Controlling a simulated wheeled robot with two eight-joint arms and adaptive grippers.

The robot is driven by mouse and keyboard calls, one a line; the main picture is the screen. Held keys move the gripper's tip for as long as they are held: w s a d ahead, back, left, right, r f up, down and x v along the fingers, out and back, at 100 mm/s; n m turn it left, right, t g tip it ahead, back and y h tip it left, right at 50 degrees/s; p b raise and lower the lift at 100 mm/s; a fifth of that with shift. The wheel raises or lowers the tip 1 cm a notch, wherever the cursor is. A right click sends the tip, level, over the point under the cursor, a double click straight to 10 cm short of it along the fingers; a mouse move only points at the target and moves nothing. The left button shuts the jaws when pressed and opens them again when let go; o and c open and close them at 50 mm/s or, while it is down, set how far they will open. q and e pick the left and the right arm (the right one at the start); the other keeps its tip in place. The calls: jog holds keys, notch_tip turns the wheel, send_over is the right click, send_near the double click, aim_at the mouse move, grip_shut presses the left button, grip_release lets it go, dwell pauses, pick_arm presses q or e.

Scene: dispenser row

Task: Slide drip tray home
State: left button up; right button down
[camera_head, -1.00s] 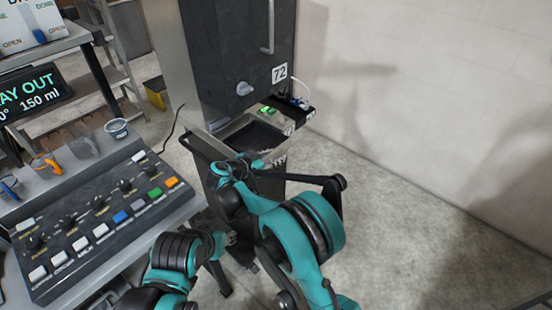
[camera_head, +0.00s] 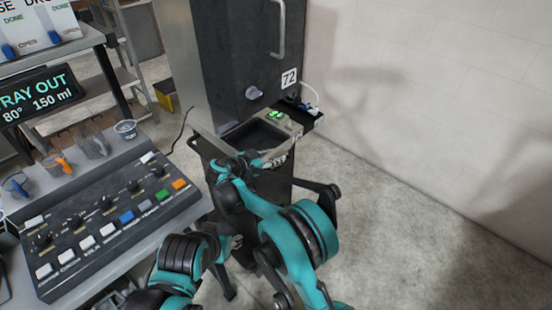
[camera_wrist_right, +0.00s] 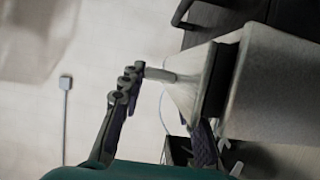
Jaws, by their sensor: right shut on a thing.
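The drip tray (camera_head: 258,136) is a dark, shallow tray with a pale front edge, low in the front of the dark dispenser (camera_head: 237,60) marked 72. It still stands out a little from the opening. My right gripper (camera_head: 250,160) is at the tray's front edge and shut on it. The right wrist view shows my gripper fingers (camera_wrist_right: 165,105) on either side of a pale metal piece (camera_wrist_right: 185,95); the exact contact is partly hidden. A green light (camera_head: 276,114) shows beside the tray.
A control panel (camera_head: 105,225) with knobs and coloured buttons lies on a bench at the left. A display (camera_head: 38,95) reads "TRAY OUT". Small cups (camera_head: 126,128) stand behind the panel. A pale wall (camera_head: 430,90) closes the right side; the floor there is clear.

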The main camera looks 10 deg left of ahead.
jog(key=shift+w+a, duration=0.1)
jog(key=shift+a, duration=0.05)
jog(key=c, duration=1)
grip_release()
notch_tip(320, 180, up, 10)
jog(key=shift+f, duration=0.2)
jog(key=s+d+r+n+g+y, duration=0.2)
jog(key=s+d, duration=0.4)
jog(key=d, duration=0.5)
jog(key=s+d+r+n+g+y, duration=0.1)
jog(key=s+d+r+n+g, duration=0.1)
jog(key=s+d, duration=0.65)
jog(key=s+d+f+n+y, duration=0.1)
jog(key=s+d+f, duration=0.2)
jog(key=s, duration=0.4)
jog(key=s+d+f+n+y, duration=0.1)
jog(key=s+d+f+y, duration=0.1)
jog(key=s, duration=0.5)
jog(key=s+d+f+n+y, duration=0.1)
jog(key=s+d+f+y, duration=0.1)
jog(key=s, duration=0.5)
jog(key=shift+s+d+f, duration=0.2)
jog(key=shift+d+f, duration=0.2)
jog(key=shift+d, duration=0.2)
jog(key=shift+s+d+f, duration=0.15)
jog(key=shift+d+f, duration=0.25)
jog(key=shift+d, duration=0.15)
